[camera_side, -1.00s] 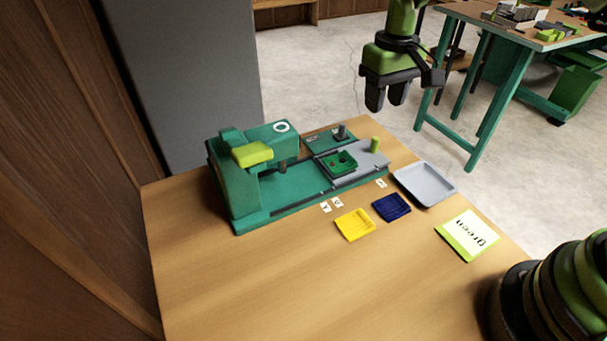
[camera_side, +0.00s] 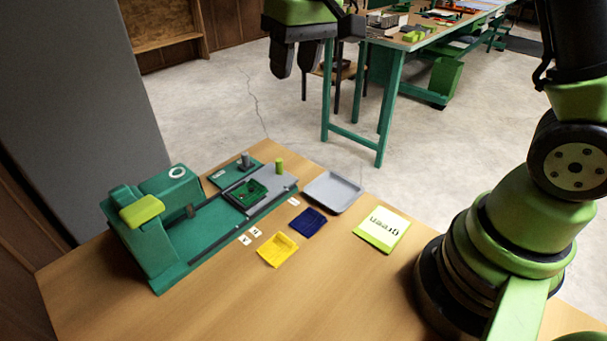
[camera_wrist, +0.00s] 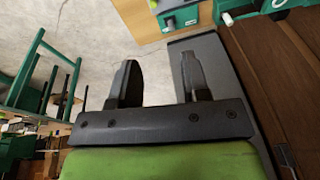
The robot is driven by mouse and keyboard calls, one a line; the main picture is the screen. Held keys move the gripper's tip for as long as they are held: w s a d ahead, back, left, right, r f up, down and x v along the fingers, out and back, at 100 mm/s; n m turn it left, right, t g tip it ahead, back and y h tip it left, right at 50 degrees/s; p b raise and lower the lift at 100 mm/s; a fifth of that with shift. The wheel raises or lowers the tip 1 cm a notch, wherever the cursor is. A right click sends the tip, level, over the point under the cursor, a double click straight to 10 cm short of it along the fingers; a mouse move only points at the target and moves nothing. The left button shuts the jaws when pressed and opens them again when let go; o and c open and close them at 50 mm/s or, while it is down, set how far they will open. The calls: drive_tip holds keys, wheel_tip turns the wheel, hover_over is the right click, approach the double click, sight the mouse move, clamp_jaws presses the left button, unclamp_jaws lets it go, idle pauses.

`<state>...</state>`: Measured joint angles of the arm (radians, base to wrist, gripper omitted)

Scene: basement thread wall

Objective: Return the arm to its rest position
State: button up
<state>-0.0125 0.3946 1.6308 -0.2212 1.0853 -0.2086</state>
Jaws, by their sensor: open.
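My gripper (camera_side: 294,60) hangs high in the air at the top of the side view, beyond the far edge of the wooden table (camera_side: 330,290). Its two dark fingers point down and stand apart with nothing between them. The wrist view also shows my gripper (camera_wrist: 158,80) with a clear gap between its fingers. Below it on the table stands a green machine (camera_side: 150,235) with a lime block on top. A small green tray (camera_side: 246,193) sits on the machine's grey plate.
A teal-legged bench (camera_side: 385,90) stands behind. A grey panel (camera_side: 70,110) is at left. The air around the gripper looks free.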

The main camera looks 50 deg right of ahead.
drive_tip(key=s+r+m+t, duration=0.1)
drive_tip(key=s+r+t, duration=0.1)
drive_tip(key=s, duration=0.7)
drive_tip(key=s+a+r+m+t+y, duration=0.1)
drive_tip(key=s+r+t, duration=0.2)
drive_tip(key=s, duration=0.7)
drive_tip(key=shift+s+a+r+m, duration=0.15)
drive_tip(key=shift+s+r+m, duration=0.2)
drive_tip(key=shift+r, duration=0.4)
